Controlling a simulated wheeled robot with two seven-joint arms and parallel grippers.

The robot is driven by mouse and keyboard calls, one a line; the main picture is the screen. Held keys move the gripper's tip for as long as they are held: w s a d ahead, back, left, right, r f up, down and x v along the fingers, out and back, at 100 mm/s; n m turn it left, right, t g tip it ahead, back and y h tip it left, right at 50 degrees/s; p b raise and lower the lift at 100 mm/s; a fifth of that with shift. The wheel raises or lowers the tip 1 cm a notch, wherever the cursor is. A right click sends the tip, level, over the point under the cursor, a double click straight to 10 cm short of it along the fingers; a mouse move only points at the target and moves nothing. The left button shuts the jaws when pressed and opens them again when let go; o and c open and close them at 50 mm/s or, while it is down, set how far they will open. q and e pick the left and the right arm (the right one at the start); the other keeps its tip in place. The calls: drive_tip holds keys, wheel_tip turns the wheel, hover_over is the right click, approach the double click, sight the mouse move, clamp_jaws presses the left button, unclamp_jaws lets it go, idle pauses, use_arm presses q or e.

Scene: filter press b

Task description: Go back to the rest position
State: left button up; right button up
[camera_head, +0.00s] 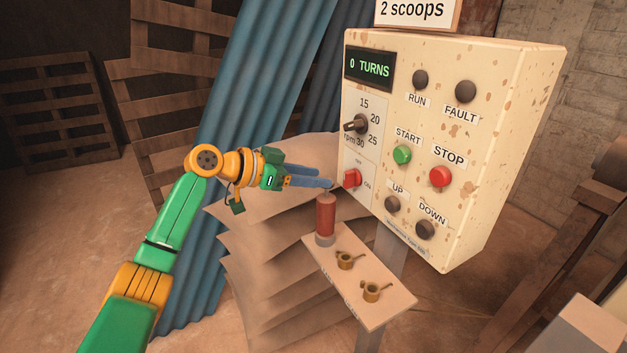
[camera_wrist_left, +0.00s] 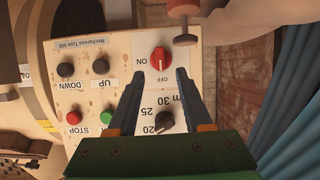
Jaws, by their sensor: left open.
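My left gripper (camera_head: 328,183) is open and empty, reaching in from the left just short of the control panel (camera_head: 490,120). Its blue fingers point at the red rotary switch (camera_head: 351,178), marked ON and OFF. In the left wrist view the panel appears upside down. There, the red switch (camera_wrist_left: 160,59) lies just beyond and between the spread fingertips (camera_wrist_left: 158,74); no contact shows. The rpm knob (camera_head: 356,124) with its black pointer is above the switch in the head view. The display (camera_head: 368,69) reads 0 TURNS. My right gripper is not in view.
Below the panel, a small shelf (camera_head: 385,312) holds a red cylinder (camera_head: 326,214) and two brass scoop-like cups (camera_head: 347,260). A blue corrugated sheet (camera_head: 250,80) rises behind my left arm. The floor at left is clear.

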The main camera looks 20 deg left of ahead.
use_arm(q)
drive_tip(key=shift+d, duration=0.1)
drive_tip(key=s+d+f+g+y, duration=0.1)
drive_tip(key=s+d+f+g, duration=0.2)
drive_tip(key=f, duration=0.5)
drive_tip(key=s+d+f+y, duration=0.1)
drive_tip(key=s+d+f, duration=0.2)
drive_tip(key=s+f, duration=0.35)
drive_tip(key=s+d+f+g+y, duration=0.1)
drive_tip(key=s+d+f+g, duration=0.1)
drive_tip(key=f, duration=0.8)
drive_tip(key=s+a+f+n+g+y, duration=0.1)
drive_tip(key=s+f+n+y, duration=0.15)
drive_tip(key=s, duration=0.75)
drive_tip(key=s+a+f+n+g+y, duration=0.1)
drive_tip(key=s+f+n+y, duration=0.2)
drive_tip(key=s, duration=0.7)
wheel_tip(320, 180, down, 12)
drive_tip(key=s+a+f+g, duration=0.2)
drive_tip(key=s+a+f, duration=0.1)
drive_tip(key=s+f, duration=1.1)
drive_tip(key=shift+s+f+g, duration=0.3)
drive_tip(key=shift+s+f, duration=0.1)
drive_tip(key=shift+f, duration=0.5)
